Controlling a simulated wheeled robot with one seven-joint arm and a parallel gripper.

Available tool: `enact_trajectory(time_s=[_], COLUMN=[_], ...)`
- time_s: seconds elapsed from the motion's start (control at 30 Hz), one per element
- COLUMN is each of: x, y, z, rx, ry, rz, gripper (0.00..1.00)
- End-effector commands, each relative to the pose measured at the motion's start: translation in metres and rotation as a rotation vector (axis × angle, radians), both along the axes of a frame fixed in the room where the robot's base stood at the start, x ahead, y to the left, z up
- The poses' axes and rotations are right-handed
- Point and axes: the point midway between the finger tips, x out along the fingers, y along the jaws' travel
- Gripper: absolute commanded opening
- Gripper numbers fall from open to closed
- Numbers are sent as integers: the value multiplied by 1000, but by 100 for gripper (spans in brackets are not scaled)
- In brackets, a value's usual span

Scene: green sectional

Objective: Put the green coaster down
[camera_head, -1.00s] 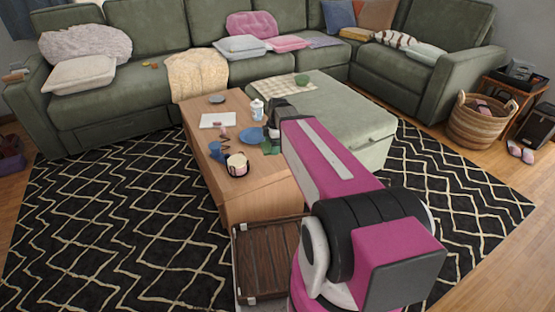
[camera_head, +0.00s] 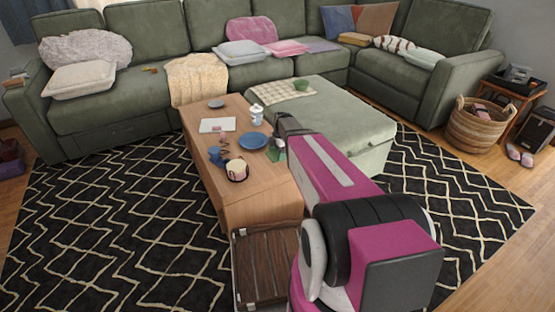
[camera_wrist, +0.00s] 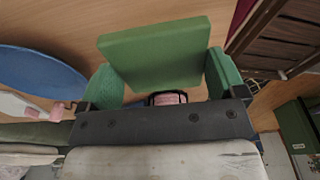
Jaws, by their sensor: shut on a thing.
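The green coaster (camera_wrist: 155,52) is a flat square block in the wrist view. It sits between the two green-tipped fingers of my gripper (camera_wrist: 161,80), which is shut on it. The wood of the coffee table (camera_wrist: 70,22) shows behind it. In the head view, the coaster (camera_head: 276,154) is a small green patch beside my gripper (camera_head: 280,138), near the right edge of the table (camera_head: 254,196). My arm hides part of this area. I cannot tell whether the coaster touches the tabletop.
A blue plate (camera_head: 253,140) lies just left of my gripper. A mug (camera_head: 236,171), a blue object (camera_head: 216,155), a white canister (camera_head: 257,115), a white flat item (camera_head: 217,125) and a grey dish (camera_head: 216,104) are also on the table. The ottoman (camera_head: 345,119) stands to the right.

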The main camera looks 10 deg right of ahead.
Motion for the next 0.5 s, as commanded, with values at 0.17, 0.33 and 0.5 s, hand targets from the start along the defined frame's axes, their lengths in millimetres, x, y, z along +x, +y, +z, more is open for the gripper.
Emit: enact_trajectory(time_s=[0.17, 0.33, 0.5], x=[6, 6, 5], y=[-3, -3, -3], z=[-10, -33, -45], rx=[0, 0, 0], ry=[2, 2, 1], rz=[0, -1, -1], gripper=[66, 66, 66])
